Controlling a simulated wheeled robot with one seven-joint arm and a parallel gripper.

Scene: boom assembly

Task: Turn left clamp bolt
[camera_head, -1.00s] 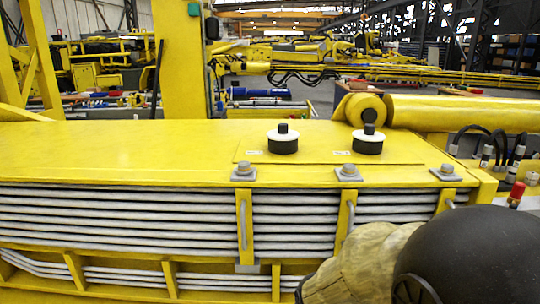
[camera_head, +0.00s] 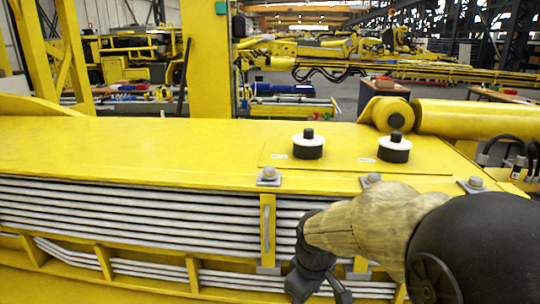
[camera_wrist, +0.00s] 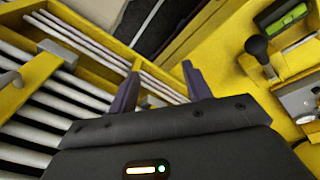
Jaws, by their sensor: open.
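My gripper (camera_head: 318,288) hangs below and to the right of this bolt, in front of the hoses, apart from the bolt. In the wrist view my gripper (camera_wrist: 160,84) shows two dark fingers spread apart with nothing between them. I cannot tell which clamp shows at the left of that view.
Two black-and-white round caps (camera_head: 308,146) (camera_head: 395,149) stand on the boom top. The boom's left top is clear. A black knob (camera_wrist: 256,47) shows in the wrist view.

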